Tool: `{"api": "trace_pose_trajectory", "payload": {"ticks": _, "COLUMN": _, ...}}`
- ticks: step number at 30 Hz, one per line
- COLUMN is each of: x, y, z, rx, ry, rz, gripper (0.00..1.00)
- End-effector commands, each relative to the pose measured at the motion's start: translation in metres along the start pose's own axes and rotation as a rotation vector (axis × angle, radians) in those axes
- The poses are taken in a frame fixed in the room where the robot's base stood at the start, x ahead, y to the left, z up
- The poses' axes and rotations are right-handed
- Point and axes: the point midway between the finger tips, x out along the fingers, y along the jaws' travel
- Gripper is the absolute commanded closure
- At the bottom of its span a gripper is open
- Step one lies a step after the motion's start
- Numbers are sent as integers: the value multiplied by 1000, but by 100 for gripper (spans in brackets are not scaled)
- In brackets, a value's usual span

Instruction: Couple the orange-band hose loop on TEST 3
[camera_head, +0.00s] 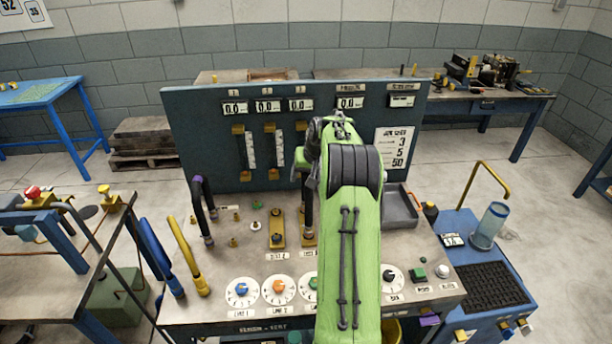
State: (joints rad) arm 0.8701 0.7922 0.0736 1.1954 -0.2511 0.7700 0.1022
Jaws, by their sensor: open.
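The test bench (225,275) has a worktop with two upright brass-coloured plates in the middle, one (277,228) in clear view and one (308,238) partly behind my green arm. Small labels stand in front of them, too blurred to read surely. A dark hose leg (308,208) rises at the right plate; its upper part is hidden, and I cannot make out an orange band. My gripper (311,178) is just above this hose leg, mostly hidden by my arm. It is open; whether the hose lies between its jaws cannot be seen.
A black hose with a purple band (201,210) stands on the left of the worktop. Blue (160,258) and yellow (188,256) hoses stand at the left front edge. Dials (242,291) line the front. A gauge panel (215,150) closes the back. A blue cart (455,225) stands right.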

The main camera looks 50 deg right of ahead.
Motion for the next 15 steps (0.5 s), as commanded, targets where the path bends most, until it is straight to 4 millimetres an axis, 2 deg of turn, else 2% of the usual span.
{"api": "trace_pose_trajectory", "payload": {"ticks": 4, "x": -1, "y": 0, "z": 1, "rx": 1, "ry": -2, "rz": 0, "gripper": 39}}
{"api": "trace_pose_trajectory", "payload": {"ticks": 7, "x": -13, "y": 0, "z": 0, "rx": 1, "ry": 1, "rz": 0, "gripper": 39}}
{"api": "trace_pose_trajectory", "payload": {"ticks": 11, "x": -46, "y": 0, "z": -1, "rx": 0, "ry": 3, "rz": 1, "gripper": 39}}
{"api": "trace_pose_trajectory", "payload": {"ticks": 15, "x": -88, "y": 0, "z": -1, "rx": 1, "ry": 4, "rz": 2, "gripper": 39}}
